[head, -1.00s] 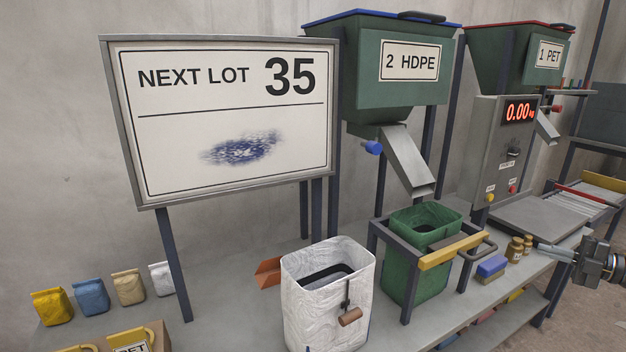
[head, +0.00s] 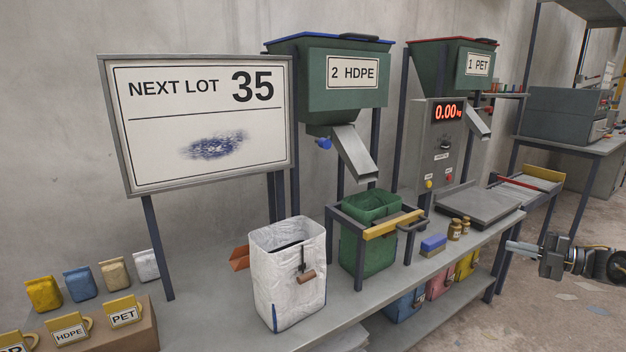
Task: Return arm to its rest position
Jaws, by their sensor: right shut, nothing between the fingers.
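My right gripper (head: 527,247) comes in from the right edge of the head view, pointing left. It is shut and empty, held in front of the bench's right end and apart from the things there. My left gripper is not in view.
A bench (head: 222,326) carries a white sack (head: 285,283), a green bin (head: 378,252) in a frame, a blue block (head: 433,243), brown jars (head: 455,230) and a scale platform (head: 478,205). A sign (head: 200,125) stands behind. Floor (head: 560,310) at the right is open.

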